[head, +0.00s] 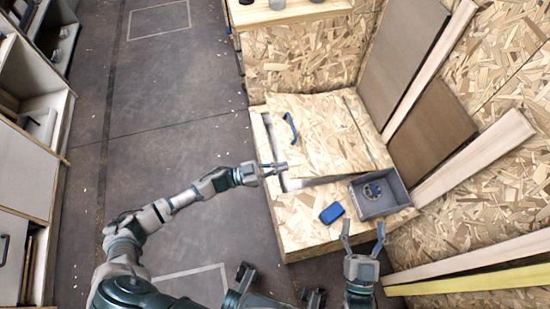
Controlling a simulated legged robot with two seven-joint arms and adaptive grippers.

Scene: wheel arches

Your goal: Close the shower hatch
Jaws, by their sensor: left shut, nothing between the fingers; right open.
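The shower hatch (325,132) is a chipboard lid with a blue handle (290,128) near its left side. It lies over a low chipboard box. A grey strip shows along its left edge and a dark gap along its near edge, so it looks slightly raised, though the exact angle is unclear. My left gripper (283,166) is shut and empty at the lid's near left corner; I cannot tell whether it touches. My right gripper (363,232) is open and empty in front of the box's near right part, fingers pointing away from me.
A grey tray (398,203) with a round fitting (373,189) sits at the box's near right. A small blue block (331,213) lies left of it. Boards lean on the chipboard wall at right. Shelves stand far left; the floor between is clear.

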